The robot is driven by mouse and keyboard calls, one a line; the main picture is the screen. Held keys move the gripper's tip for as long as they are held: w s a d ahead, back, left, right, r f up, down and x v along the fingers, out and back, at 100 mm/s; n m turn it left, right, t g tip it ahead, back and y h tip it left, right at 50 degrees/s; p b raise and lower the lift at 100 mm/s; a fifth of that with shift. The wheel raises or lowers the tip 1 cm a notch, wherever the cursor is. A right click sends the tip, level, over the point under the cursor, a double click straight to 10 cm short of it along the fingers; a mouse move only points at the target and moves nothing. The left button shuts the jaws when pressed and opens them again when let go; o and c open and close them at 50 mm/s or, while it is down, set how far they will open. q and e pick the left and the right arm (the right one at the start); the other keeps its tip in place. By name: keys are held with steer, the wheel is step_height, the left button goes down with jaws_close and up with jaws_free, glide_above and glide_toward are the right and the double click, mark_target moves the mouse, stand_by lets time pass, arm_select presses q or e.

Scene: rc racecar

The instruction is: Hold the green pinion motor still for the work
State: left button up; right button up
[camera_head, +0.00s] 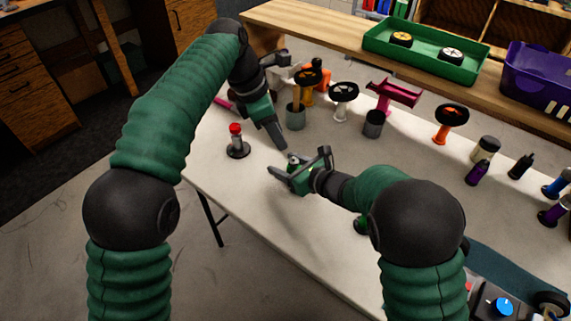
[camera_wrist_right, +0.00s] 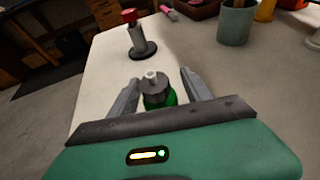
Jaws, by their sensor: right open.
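The green pinion motor (camera_wrist_right: 156,96) stands upright on the white table, with a dark grey cap and a pale pinion on top. In the right wrist view it is between the spread fingers of my right gripper (camera_wrist_right: 154,88), with gaps showing on both sides. In the head view the motor (camera_head: 293,160) is partly hidden by that gripper (camera_head: 298,168). My left gripper (camera_head: 272,122) is above the table, beyond the motor in the head view. One long finger points down; its jaw opening is unclear.
A red-topped grey post on a round black base (camera_head: 237,150) stands left of the motor. Cups (camera_head: 295,116), wheel-topped stands and bottles (camera_head: 477,172) line the table's far side. A green tray (camera_head: 425,50) sits on the wooden shelf. The near left table area is clear.

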mark_target(293, 159)
arm_select(q)
steer(key=shift+d, duration=0.1)
arm_select(e)
jaws_close()
arm_select(q)
steer(key=s+r+n, duration=0.1)
steer(key=n, duration=0.1)
steer(key=s+r+n+t, duration=0.1)
steer(key=n, duration=0.1)
steer(key=shift+s+d+r+n+t, duration=0.1)
steer(key=shift+r+n+t, duration=0.05)
steer(key=shift+n+t, duration=0.2)
steer(key=shift+c, duration=0.3)
arm_select(e)
steer(key=shift+d, duration=0.1)
arm_select(q)
steer(key=shift+n+y, duration=0.3)
steer(key=shift+n, duration=0.25)
steer(key=x, duration=1.1)
steer(key=shift+d+f, duration=0.1)
steer(key=shift+f, duration=0.3)
steer(key=shift+c, duration=0.2)
jaws_close()
